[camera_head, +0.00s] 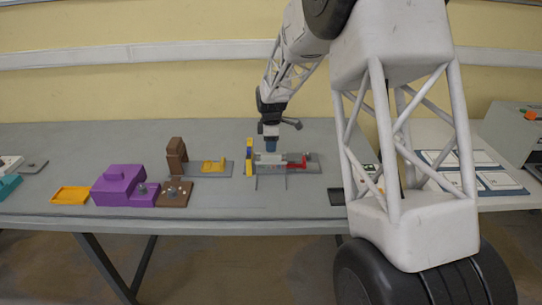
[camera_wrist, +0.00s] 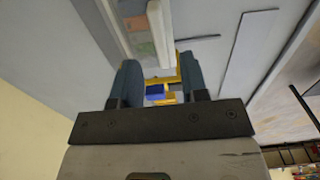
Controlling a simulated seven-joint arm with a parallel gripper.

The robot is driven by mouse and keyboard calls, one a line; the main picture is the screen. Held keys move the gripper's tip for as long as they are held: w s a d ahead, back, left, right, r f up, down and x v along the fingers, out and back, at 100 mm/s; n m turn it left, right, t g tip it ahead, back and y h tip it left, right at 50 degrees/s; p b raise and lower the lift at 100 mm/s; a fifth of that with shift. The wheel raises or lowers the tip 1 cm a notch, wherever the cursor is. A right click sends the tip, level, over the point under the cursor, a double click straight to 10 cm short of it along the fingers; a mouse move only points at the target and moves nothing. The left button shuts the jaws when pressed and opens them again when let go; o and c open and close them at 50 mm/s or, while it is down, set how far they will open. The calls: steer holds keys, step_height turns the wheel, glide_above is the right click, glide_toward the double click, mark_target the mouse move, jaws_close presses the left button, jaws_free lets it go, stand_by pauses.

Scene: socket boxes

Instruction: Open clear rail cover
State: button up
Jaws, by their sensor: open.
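A fixture with a grey, see-through-looking cover (camera_head: 270,159) sits on the table in the head view, with a red part (camera_head: 298,162) at its right and a blue and yellow upright piece (camera_head: 249,158) at its left. My gripper (camera_head: 270,147) points down just above the cover. In the wrist view my gripper (camera_wrist: 158,66) has its two dark fingers apart. A pale bar (camera_wrist: 160,28) lies near the fingertips, and yellow and blue parts show between the fingers. I cannot tell whether the fingers touch the cover, and the cover's hinge is hidden.
Left of the fixture stand a grey plate with a yellow part (camera_head: 213,164), a brown block (camera_head: 176,156), a purple block (camera_head: 117,180) and a yellow tray (camera_head: 71,195). My arm hides part of the table at right. The front table strip is mostly clear.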

mark_target(271, 155)
steer(key=shift+f, duration=2.7)
jaws_close()
